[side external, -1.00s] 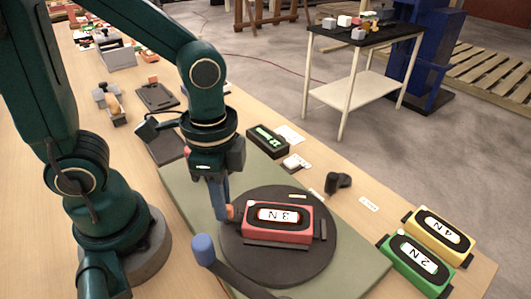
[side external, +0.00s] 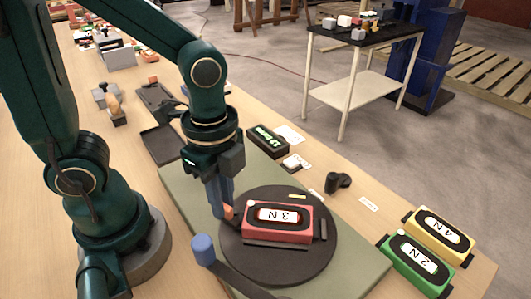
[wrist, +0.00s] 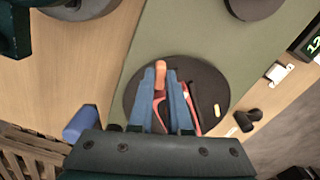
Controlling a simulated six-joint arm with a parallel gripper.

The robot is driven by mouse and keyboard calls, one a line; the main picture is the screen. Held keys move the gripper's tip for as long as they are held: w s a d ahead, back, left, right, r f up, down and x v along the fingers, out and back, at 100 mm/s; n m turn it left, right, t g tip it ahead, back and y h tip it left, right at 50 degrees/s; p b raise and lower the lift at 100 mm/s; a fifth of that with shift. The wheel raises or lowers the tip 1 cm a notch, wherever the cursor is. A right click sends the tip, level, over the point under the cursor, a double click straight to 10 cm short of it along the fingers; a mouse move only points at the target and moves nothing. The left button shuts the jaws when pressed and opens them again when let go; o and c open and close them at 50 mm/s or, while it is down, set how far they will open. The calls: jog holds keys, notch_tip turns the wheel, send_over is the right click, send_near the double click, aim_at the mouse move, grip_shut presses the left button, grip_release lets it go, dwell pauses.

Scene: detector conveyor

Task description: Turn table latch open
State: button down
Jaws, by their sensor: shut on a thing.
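The round dark turntable (side external: 262,268) bears a red box marked "N 3" (side external: 297,228). A small orange latch (side external: 228,212) stands at the left end of the red box. In the wrist view the latch (wrist: 160,70) shows between my blue fingertips. My gripper (side external: 222,210) points down at the turntable's left edge and is shut on the orange latch. The fingers hide part of the latch in the side view. In the wrist view the red box (wrist: 192,108) is mostly hidden behind the fingers (wrist: 160,72).
A crank with a blue knob (side external: 203,249) stands at the turntable's front left. Green (side external: 416,262) and yellow (side external: 440,232) boxes lie at the right. A dark display box (side external: 267,141) stands behind, and a small black object (side external: 338,183) lies to the right.

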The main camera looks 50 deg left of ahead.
aim_at(226, 204)
jog(key=m, duration=0.6)
jog(key=shift+w+m, duration=0.15)
jog(key=shift+m, duration=0.15)
jog(key=m, duration=0.6)
jog(key=shift+w, duration=0.1)
jog(key=shift+d, duration=0.1)
jog(key=c, duration=0.9)
grip_release()
jog(key=shift+o, duration=0.2)
jog(key=shift+r, duration=2.6)
